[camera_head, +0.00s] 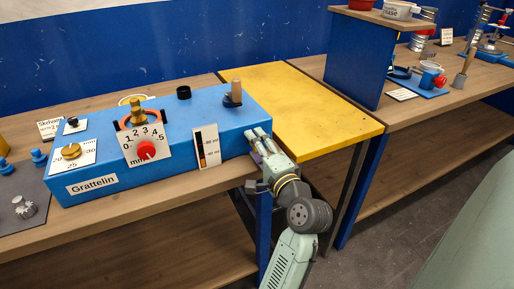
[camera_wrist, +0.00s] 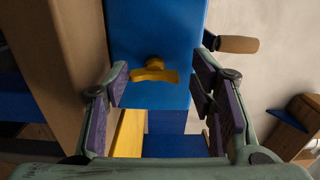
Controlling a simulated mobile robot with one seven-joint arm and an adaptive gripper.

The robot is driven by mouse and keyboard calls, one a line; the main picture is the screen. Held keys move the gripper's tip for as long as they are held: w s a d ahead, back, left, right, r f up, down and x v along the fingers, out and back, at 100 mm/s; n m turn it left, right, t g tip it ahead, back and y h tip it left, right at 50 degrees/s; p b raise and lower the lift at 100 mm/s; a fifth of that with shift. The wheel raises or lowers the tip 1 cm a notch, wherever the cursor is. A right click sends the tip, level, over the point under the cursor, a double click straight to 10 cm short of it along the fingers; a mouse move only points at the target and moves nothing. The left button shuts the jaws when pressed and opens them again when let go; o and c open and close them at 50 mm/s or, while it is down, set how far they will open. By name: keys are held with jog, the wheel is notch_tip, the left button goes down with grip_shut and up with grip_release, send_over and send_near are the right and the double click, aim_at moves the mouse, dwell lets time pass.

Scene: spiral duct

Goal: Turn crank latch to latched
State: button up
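The blue Grattelin machine box (camera_head: 190,125) stands on the wooden bench. A crank with a wooden handle (camera_head: 236,88) stands on its top right; the handle also shows in the wrist view (camera_wrist: 238,44). A yellow bar-shaped handle (camera_wrist: 155,73) sits on the box's end face in the wrist view and is hidden in the head view. I cannot tell which of the two is the latch. My gripper (camera_head: 260,141) is at the box's right end. In the wrist view my gripper (camera_wrist: 161,66) is open, its purple-padded fingers on either side of the yellow handle, with no visible contact.
A yellow table section (camera_head: 310,110) lies right of the box. A blue-sided raised shelf (camera_head: 358,60) stands beyond it. The dial panel (camera_head: 143,146), brass knob (camera_head: 71,151) and black cap (camera_head: 183,92) are on the box. Open floor lies in front of the bench.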

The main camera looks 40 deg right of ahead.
jog(key=shift+o, duration=0.5)
jog(key=shift+d+f, duration=0.1)
jog(key=shift+f, duration=0.1)
jog(key=shift+s+f, duration=0.1)
